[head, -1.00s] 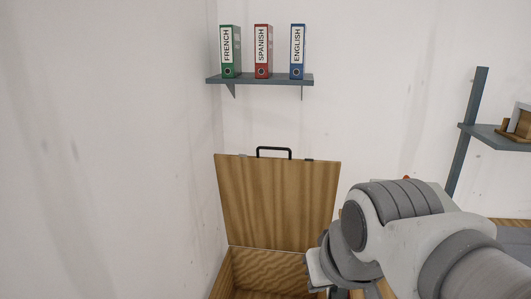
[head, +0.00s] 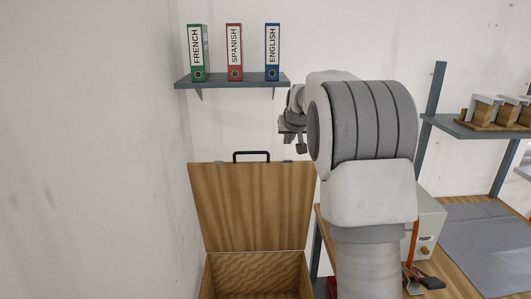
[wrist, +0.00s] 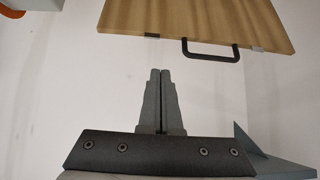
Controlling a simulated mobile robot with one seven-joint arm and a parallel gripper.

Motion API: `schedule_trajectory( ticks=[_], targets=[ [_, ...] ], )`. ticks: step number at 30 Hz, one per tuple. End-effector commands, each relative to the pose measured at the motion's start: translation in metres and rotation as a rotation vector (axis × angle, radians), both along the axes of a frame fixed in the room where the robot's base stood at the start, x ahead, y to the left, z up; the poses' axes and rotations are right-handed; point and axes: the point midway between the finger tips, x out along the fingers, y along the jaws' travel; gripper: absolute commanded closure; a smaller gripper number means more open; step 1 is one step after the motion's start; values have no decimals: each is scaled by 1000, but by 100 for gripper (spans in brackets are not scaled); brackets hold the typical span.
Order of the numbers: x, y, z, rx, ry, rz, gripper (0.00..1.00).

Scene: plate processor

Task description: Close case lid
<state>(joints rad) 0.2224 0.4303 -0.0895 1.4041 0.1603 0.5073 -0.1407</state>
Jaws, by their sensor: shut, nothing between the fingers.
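The wooden case (head: 258,272) stands on the floor in the corner, and its inside is partly visible. Its lid (head: 252,205) is open and stands upright at the back, with a black handle (head: 251,153) on the top edge. In the wrist view the lid (wrist: 195,18) and its handle (wrist: 211,56) hang at the top of the picture, beyond the fingertips. My gripper (wrist: 160,72) is shut and empty, apart from the lid. In the head view my gripper (head: 291,135) is above and right of the lid's top edge, partly hidden by my arm.
A wall shelf (head: 233,80) with three binders is above the case. On the right are a wooden bench (head: 490,225) with a grey mat, a white device (head: 428,225) and another shelf (head: 470,130). A white wall is close on the left.

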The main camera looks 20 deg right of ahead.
Motion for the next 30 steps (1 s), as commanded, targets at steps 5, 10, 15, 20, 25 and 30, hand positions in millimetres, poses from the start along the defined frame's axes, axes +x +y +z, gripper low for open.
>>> schedule_trajectory(
  ticks=[5,10,15,20,25,30],
  targets=[
    [34,-29,-18,-19,-27,-25,100],
    [46,-39,-26,-27,-36,-33,100],
    [57,-43,-36,-27,-36,-34,100],
    [74,-47,-51,-27,-36,-34,100],
    [92,-52,-67,-27,-36,-33,100],
    [109,-57,-82,-27,-36,-34,100]
  ],
)
